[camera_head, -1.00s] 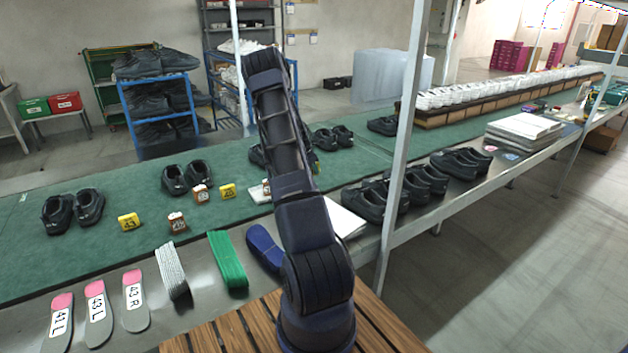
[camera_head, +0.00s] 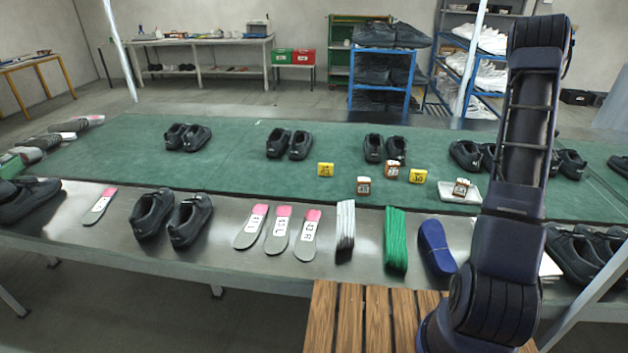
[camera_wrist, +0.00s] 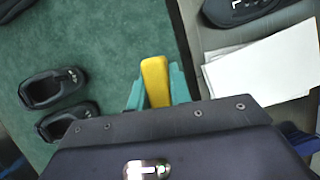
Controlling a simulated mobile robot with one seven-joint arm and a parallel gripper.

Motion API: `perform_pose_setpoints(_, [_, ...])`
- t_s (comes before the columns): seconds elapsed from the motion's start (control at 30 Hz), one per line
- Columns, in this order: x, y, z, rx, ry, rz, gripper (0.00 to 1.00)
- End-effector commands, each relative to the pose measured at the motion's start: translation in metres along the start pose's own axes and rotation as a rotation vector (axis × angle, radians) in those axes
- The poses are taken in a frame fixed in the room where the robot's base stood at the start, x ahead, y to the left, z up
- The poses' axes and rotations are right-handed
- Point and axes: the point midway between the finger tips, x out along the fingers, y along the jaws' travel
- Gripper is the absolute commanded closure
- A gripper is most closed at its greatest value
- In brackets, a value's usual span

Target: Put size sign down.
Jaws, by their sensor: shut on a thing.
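My gripper (camera_wrist: 155,95) has teal fingers shut on a yellow size sign (camera_wrist: 155,78) in the wrist view. The sign's number is not visible there. The green mat lies below and beside it, and the sign appears held above it. In the head view my arm hides the gripper and the held sign. Other signs stand on the mat: yellow ones (camera_head: 325,169) and (camera_head: 417,175), and brown-and-white ones (camera_head: 363,186), (camera_head: 391,171) and (camera_head: 461,187). The last is by a pale flat pad (camera_head: 448,196).
Pairs of black shoes (camera_head: 289,144) stand along the green mat (camera_head: 235,165). On the metal front edge lie grey insoles with pink ends (camera_head: 278,232), a white stack (camera_head: 345,225), a green stack (camera_head: 396,240) and a blue stack (camera_head: 436,247). White sheets (camera_wrist: 262,68) lie beside the mat.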

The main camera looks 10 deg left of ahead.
Motion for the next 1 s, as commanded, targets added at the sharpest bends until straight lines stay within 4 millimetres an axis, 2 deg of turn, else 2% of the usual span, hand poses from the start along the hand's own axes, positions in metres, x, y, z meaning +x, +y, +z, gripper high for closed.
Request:
perform_pose_setpoints(0.17, [-0.017,0.031,-0.044,-0.084,0.000,0.033,1.00])
perform_pose_setpoints(0.5, [-0.067,0.097,-0.169,-0.307,-0.001,0.119,1.00])
perform_pose_setpoints(0.7, [-0.099,0.123,-0.246,-0.435,-0.002,0.169,1.00])
perform_pose_setpoints(1.0, [-0.148,0.146,-0.367,-0.623,-0.002,0.244,1.00])
